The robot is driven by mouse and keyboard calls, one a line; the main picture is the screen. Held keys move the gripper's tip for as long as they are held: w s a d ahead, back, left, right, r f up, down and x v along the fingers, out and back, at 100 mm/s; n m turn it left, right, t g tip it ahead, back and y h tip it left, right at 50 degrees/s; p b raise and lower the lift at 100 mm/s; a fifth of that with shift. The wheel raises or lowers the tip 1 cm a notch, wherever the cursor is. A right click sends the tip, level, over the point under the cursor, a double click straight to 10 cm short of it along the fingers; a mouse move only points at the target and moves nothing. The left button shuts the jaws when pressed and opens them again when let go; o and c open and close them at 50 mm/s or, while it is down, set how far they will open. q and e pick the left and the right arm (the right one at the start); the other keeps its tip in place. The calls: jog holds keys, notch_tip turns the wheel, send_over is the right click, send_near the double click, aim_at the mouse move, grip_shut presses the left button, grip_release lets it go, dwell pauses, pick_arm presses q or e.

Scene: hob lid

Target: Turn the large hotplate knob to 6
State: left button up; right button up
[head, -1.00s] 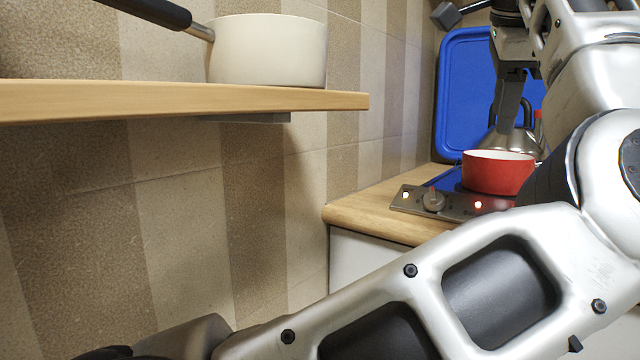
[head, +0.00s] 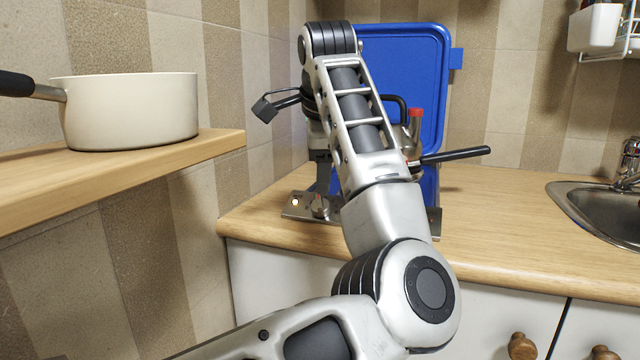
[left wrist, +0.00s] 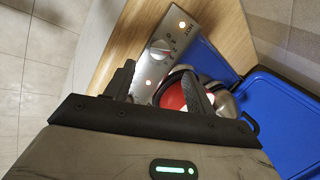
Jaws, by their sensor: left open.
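The hob's steel control panel (head: 292,207) lies near the counter's front edge; it also shows in the left wrist view (left wrist: 180,60). A round knob (left wrist: 160,48) with a pale face sits on it, and a knob shows partly in the head view (head: 319,207). I cannot tell whether this is the large hotplate knob, nor read its setting. Lit lamps show on the panel. My left gripper (left wrist: 159,70) is open, its two dark fingers apart and pointing toward the panel, with the knob beyond the fingertips. My right gripper is not in view.
A blue board (head: 405,60) stands behind. A shelf (head: 200,150) with a cream pan (head: 130,112) is at left. Counter and sink (head: 600,205) lie right.

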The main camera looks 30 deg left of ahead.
aim_at(320, 200)
pick_arm(q)
jog(key=x, duration=0.8)
jog(key=c, duration=1)
